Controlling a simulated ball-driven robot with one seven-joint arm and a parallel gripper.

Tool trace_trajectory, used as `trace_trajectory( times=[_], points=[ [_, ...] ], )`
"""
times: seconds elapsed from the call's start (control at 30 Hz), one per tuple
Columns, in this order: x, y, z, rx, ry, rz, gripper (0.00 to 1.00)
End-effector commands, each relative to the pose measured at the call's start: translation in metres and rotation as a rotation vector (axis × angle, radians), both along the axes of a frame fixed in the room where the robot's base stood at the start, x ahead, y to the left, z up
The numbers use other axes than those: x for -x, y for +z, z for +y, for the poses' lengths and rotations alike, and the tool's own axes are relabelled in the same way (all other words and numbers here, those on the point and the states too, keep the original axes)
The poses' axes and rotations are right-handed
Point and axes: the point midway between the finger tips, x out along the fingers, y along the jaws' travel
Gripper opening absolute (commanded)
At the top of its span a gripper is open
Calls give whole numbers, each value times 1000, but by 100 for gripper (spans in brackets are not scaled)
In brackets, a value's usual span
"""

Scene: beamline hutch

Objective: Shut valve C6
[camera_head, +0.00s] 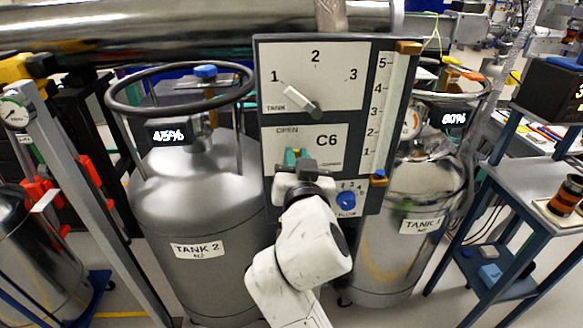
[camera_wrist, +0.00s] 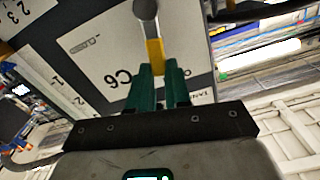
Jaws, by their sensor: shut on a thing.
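The valve panel (camera_head: 330,150) stands upright between two tanks, with a white plate labelled C6 (camera_head: 326,140) and the word OPEN at its upper left. In the wrist view, valve C6's lever has a grey round pivot (camera_wrist: 146,9) and a yellow end (camera_wrist: 155,51). My gripper (camera_wrist: 160,72) has its green fingers closed around the yellow end. In the head view my gripper (camera_head: 297,155) is at the lower left of the C6 plate, and the hand and wrist hide most of the lever there.
Above C6, the tank selector knob (camera_head: 303,103) has its pale bar toward 1. A blue flow knob (camera_head: 346,201) is just right of my wrist. Tank 2 (camera_head: 200,205) stands left, tank 1 (camera_head: 420,195) right. A slider scale (camera_head: 390,105) runs along the panel's right edge.

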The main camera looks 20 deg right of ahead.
Motion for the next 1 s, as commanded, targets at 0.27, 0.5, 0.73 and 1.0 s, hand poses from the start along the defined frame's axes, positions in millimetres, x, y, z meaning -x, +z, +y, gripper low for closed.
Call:
trace_trajectory(
  times=[0.27,0.5,0.73,1.0],
  points=[
    [5,-12,-15,-244,1,-84,0],
    [9,-20,-27,-461,0,-153,0],
    [12,-30,-36,-669,0,-219,0],
    [14,-43,-44,-902,0,-294,0]
  ],
)
